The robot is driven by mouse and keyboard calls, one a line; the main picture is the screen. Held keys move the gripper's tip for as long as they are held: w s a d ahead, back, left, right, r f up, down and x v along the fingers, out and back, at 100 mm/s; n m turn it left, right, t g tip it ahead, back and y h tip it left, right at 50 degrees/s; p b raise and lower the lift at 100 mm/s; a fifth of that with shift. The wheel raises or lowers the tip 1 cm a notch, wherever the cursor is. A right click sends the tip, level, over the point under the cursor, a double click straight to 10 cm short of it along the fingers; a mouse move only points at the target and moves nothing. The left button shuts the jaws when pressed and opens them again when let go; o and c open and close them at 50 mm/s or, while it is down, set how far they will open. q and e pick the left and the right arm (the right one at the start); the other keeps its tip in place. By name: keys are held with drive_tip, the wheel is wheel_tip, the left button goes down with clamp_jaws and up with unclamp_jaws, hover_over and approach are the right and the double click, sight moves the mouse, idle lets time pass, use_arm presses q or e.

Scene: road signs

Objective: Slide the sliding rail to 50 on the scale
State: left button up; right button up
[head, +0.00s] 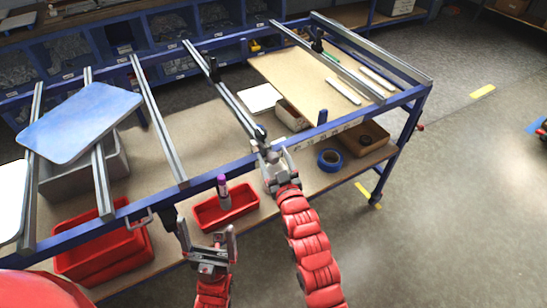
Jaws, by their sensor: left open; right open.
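The sliding rail (235,105) is a grey metal bar with black knobs that spans the blue frame from back to front, near the middle. A pale scale strip (325,135) with dark marks runs along the front blue beam to the right of the rail's near end; its numbers are too small to read. My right gripper (265,146) is open at the near end of the rail, just below the black knob; whether it touches is unclear. My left gripper (206,230) is open and empty in front of the frame, left of the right arm.
Other grey rails (160,120) cross the frame to the left, and one (335,65) to the right. A blue-white panel (80,122) lies over the left rails. Red bins (105,255), a blue tape roll (330,159) and a cardboard box sit on the shelf below. Floor at right is clear.

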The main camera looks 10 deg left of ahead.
drive_tip(key=v, duration=1.7)
drive_tip(key=shift+s+b, duration=0.15)
drive_tip(key=shift+b, duration=0.2)
drive_tip(key=shift+d, duration=0.15)
